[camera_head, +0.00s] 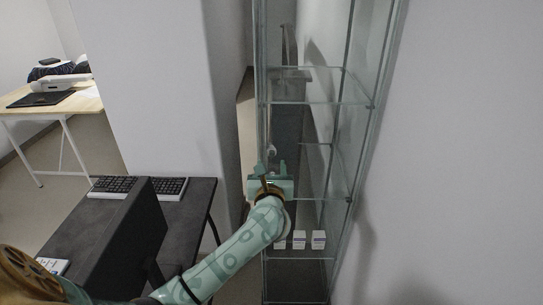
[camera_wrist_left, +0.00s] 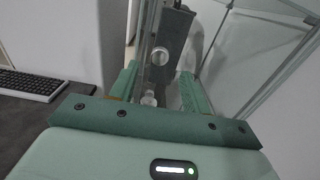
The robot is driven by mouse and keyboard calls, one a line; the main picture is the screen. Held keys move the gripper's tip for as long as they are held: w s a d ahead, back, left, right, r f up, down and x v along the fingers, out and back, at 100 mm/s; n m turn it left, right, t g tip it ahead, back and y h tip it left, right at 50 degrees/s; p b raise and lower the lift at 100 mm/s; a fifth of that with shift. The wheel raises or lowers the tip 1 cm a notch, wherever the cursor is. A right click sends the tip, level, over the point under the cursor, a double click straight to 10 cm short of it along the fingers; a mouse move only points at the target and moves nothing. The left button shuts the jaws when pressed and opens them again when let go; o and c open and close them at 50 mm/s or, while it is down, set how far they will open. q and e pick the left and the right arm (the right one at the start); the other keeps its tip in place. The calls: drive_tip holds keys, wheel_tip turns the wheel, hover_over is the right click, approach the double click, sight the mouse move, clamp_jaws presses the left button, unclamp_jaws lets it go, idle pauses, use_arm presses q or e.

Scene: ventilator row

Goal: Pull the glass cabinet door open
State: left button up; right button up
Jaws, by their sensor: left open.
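The glass cabinet (camera_head: 330,101) stands upright at the centre of the head view, with clear panes and glass shelves. Its narrow front face (camera_head: 261,60) appears closed, though the clear glass makes the door's edge hard to tell. A small pale knob (camera_head: 272,151) shows just beyond my left gripper (camera_head: 272,168). In the left wrist view, a pale knob-like piece (camera_wrist_left: 150,98) lies between the two green fingers. These fingers are apart, and I cannot tell whether either touches it. My right gripper is not in view.
Several small white boxes (camera_head: 299,240) stand on a low cabinet shelf. A dark desk (camera_head: 190,221) with a keyboard (camera_head: 172,188) and a monitor (camera_head: 122,245) is at left, under my left arm. A pale wall pillar (camera_head: 155,90) stands behind. A wooden table (camera_head: 85,98) is far left.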

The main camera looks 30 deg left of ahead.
sight(271, 153)
use_arm(q)
drive_tip(key=x, duration=0.6)
drive_tip(key=shift+w+a+b, duration=0.15)
drive_tip(key=shift+w+b, duration=0.15)
drive_tip(key=shift+b, duration=0.1)
drive_tip(key=shift+s, duration=0.1)
clamp_jaws()
